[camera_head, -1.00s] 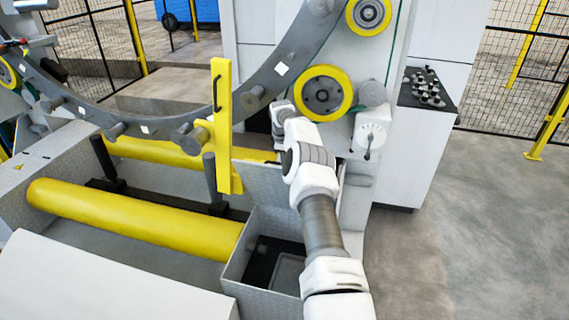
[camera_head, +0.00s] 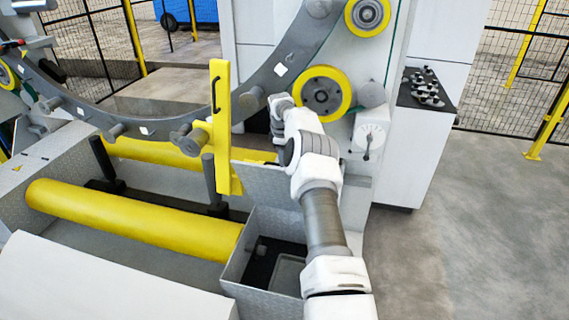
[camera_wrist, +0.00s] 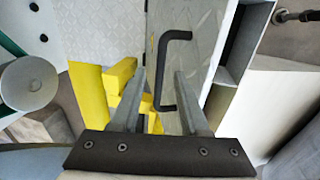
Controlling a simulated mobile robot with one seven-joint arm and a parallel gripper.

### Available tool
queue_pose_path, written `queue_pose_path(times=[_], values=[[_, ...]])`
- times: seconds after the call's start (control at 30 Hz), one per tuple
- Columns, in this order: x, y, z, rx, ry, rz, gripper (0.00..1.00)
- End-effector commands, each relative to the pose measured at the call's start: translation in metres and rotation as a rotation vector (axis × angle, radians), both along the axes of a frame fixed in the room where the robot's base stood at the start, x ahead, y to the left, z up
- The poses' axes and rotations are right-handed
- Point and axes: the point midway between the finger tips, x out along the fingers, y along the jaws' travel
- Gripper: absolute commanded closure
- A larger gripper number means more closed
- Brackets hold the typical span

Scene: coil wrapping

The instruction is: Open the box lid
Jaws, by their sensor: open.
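The box (camera_head: 232,272) is a grey metal bin in the lower middle of the head view. Its lid (camera_head: 275,184), a grey patterned plate, stands raised at the back of the opening, and the dark inside shows. In the wrist view the lid (camera_wrist: 205,35) carries a black bar handle (camera_wrist: 158,70). My gripper (camera_wrist: 158,82) is open, with one finger on each side of the handle's lower part. I cannot tell whether the fingers touch it. In the head view my arm hides the gripper and part of the lid.
A yellow upright post (camera_head: 222,125) stands close left of the lid. Yellow rollers (camera_head: 130,215) lie left of the box. A large grey ring (camera_head: 160,130) and a machine panel with a yellow wheel (camera_head: 322,93) are behind. Open floor (camera_head: 480,230) lies to the right.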

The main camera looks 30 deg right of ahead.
Motion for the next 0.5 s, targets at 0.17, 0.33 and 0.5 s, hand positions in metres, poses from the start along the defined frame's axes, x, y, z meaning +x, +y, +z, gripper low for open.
queue_pose_path(times=[0.17,0.33,0.5], values=[[-0.006,0.005,0.046,-0.003,-0.002,-0.001,0.55],[-0.012,0.011,0.086,-0.003,0.000,-0.001,0.55],[-0.017,0.015,0.117,-0.001,0.001,-0.001,0.55]])
